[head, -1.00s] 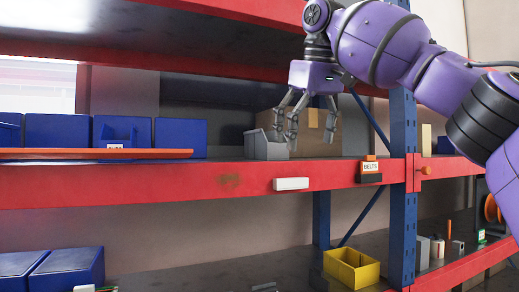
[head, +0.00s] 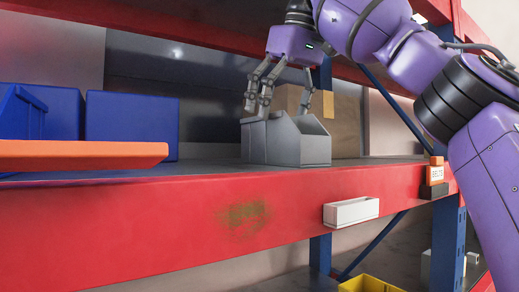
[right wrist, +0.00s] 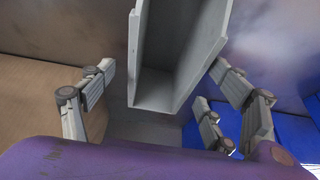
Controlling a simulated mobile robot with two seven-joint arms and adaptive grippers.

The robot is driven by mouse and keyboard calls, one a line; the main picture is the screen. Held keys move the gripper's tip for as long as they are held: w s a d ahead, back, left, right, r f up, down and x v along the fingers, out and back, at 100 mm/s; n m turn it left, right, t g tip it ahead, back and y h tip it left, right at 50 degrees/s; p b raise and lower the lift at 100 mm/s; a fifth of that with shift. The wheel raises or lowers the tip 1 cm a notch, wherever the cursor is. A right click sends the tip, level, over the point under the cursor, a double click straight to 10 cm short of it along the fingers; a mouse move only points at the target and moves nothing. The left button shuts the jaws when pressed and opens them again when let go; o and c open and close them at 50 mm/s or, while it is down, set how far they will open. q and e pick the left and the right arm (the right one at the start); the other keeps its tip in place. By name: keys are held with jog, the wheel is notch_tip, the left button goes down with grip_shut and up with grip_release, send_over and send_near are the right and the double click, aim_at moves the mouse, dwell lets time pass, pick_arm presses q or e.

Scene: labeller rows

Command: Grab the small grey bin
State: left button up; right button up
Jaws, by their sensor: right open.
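The small grey bin (head: 291,148) stands upright on the red-edged shelf (head: 150,212), near its front. My right gripper (head: 279,104) is open above and at the back of the bin, pointing down. In the right wrist view the bin (right wrist: 175,62) shows from above and looks empty. It lies between the spread fingers of my right gripper (right wrist: 165,98), with visible gaps on both sides. Whether any finger touches the bin I cannot tell for sure. My left gripper is in neither view.
A cardboard box (head: 346,125) stands behind the bin. Blue bins (head: 131,125) and an orange tray edge (head: 80,154) are at left. A white label holder (head: 351,211) and an orange tag (head: 436,171) sit on the beam. A yellow bin (head: 368,284) is below.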

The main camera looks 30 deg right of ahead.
aim_at(273, 143)
notch_tip(273, 143, down, 2)
jog(key=shift+w, duration=0.1)
jog(key=x, duration=0.4)
jog(key=shift+a+f, duration=0.1)
jog(key=shift+a, duration=0.15)
jog(key=shift+w+f, duration=0.3)
jog(key=shift+f, duration=0.25)
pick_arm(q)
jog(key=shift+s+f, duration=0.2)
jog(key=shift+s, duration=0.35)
pick_arm(e)
jog(key=shift+s, duration=0.1)
jog(key=shift+c, duration=0.9)
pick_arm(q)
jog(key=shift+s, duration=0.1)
pick_arm(e)
jog(key=c, duration=1.2)
